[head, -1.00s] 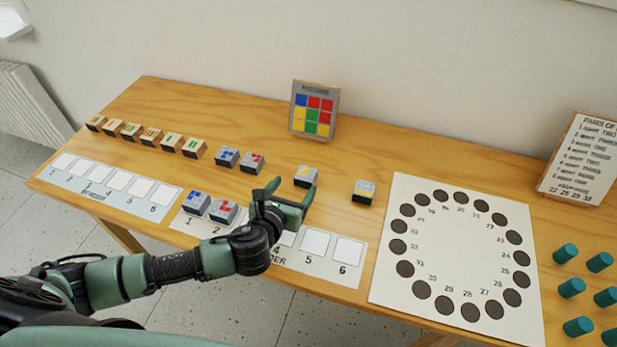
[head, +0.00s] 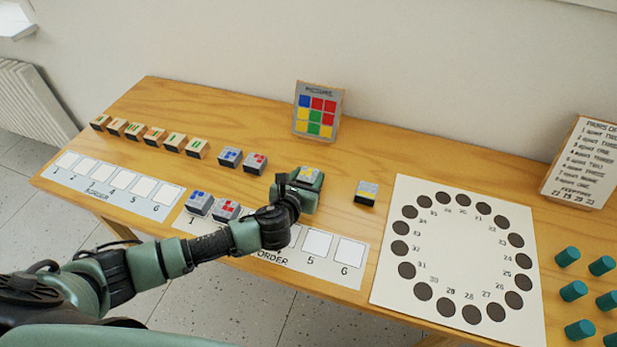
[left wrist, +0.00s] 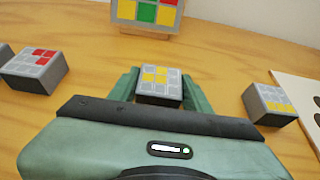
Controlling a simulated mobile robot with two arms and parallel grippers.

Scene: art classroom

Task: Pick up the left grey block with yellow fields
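The left grey block with yellow fields (head: 309,174) stands on the table behind the strip of white squares. My left gripper (head: 298,187) is around it, with a finger on either side. In the left wrist view the block (left wrist: 160,81) sits between the two green fingers of the gripper (left wrist: 160,88). The fingers look spread, and I cannot tell whether they touch its sides. The other grey block with yellow fields (head: 366,193) stands apart to the right, and it also shows in the left wrist view (left wrist: 270,104). My right gripper is not in view.
Grey blocks with blue (head: 230,157) and red (head: 254,163) fields stand to the left. Two more sit on the order strip (head: 318,263). A colour-grid picture card (head: 318,110) stands behind. A white board with dark circles (head: 455,255) lies to the right.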

